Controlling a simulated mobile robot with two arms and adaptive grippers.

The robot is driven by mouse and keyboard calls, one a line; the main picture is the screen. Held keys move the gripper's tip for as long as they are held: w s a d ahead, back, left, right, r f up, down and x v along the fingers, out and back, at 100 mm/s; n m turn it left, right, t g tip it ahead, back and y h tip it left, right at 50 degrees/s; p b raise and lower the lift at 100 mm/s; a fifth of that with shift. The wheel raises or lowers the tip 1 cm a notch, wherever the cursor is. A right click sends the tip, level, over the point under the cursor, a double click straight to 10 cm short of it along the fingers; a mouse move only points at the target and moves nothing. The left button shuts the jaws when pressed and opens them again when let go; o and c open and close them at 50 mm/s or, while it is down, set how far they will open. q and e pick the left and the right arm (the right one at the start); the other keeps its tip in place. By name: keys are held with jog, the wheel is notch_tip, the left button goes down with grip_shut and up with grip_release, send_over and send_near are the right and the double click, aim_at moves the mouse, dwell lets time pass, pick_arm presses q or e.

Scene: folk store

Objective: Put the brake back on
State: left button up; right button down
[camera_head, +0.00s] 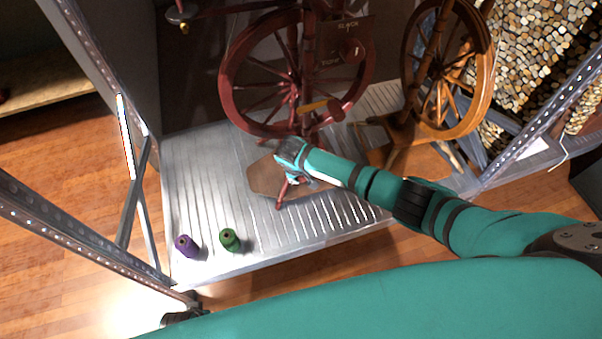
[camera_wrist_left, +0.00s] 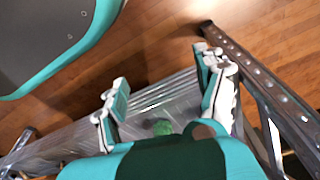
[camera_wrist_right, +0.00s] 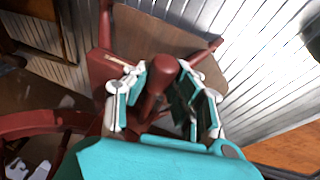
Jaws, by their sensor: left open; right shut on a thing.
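A dark red spinning wheel (camera_head: 232,92) stands on the ribbed metal platform. My right gripper (camera_head: 290,160) is low in front of it, over a brown board. In the right wrist view the right gripper (camera_wrist_right: 165,92) is shut on a dark red turned post (camera_wrist_right: 164,68) with a rounded end. Its lower part is hidden by the gripper. I cannot tell which part is the brake. My left gripper (camera_wrist_left: 165,97) is open and empty in the left wrist view.
A purple spool (camera_head: 186,246) and a green spool (camera_head: 229,241) stand at the platform's front left. A lighter wooden spinning wheel (camera_head: 478,85) stands to the right. Perforated metal posts (camera_head: 95,75) frame the platform. Its front middle (camera_head: 330,225) is clear.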

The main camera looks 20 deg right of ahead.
jog(key=shift+s+f+t+p, duration=0.2)
jog(key=shift+f+t+p, duration=0.2)
jog(key=shift+t, duration=0.3)
jog(key=shift+f+t, duration=0.25)
jog(key=shift+t, duration=0.05)
jog(key=shift+d+f+t, duration=0.1)
jog(key=shift+f+t, duration=0.2)
jog(key=shift+t, duration=0.1)
pick_arm(q)
jog(key=shift+s+f, duration=0.7)
jog(key=shift+f, duration=0.05)
pick_arm(e)
jog(key=shift+w+f+t, duration=0.1)
jog(key=shift+t, duration=0.2)
jog(key=c, duration=1.1)
grip_release()
